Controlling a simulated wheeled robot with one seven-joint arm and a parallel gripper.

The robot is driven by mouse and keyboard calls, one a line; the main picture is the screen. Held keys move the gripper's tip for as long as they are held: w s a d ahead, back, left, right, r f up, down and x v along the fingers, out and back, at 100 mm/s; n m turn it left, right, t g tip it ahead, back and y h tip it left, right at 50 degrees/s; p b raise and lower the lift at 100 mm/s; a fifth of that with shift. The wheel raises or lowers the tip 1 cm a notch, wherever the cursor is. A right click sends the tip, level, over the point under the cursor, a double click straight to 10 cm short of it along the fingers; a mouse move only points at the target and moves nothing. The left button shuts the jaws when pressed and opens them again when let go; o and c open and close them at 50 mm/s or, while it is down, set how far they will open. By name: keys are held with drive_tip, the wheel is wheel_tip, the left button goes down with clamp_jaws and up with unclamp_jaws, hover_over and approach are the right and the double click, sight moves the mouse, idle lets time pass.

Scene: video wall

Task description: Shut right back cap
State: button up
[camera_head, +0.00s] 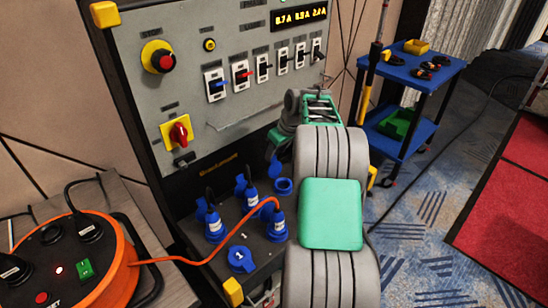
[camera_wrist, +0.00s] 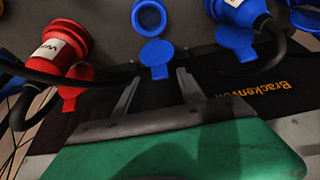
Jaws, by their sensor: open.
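The right back socket (camera_head: 283,186) is a blue round socket with nothing plugged in. Its blue cap (camera_head: 273,166) stands open behind it, partly hidden by my arm. In the wrist view an open blue socket (camera_wrist: 149,17) is at the top, with its cap (camera_wrist: 155,56) swung away from it towards my fingers. My gripper (camera_wrist: 158,77) is open, its two fingers apart on either side of the cap's tab end. I cannot tell whether they touch it. In the head view my fingers are hidden behind my arm.
Blue plugs (camera_head: 214,226) with cables fill neighbouring sockets. A red plug (camera_wrist: 58,48) and a blue plug (camera_wrist: 238,12) flank the wrist view. The switch panel (camera_head: 225,115) rises behind. An orange cable reel (camera_head: 120,262) is left; a blue cart (camera_head: 400,140) is right.

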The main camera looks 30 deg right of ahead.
sight(274, 161)
drive_tip(key=shift+x, duration=1.5)
drive_tip(key=shift+c, duration=0.4)
clamp_jaws()
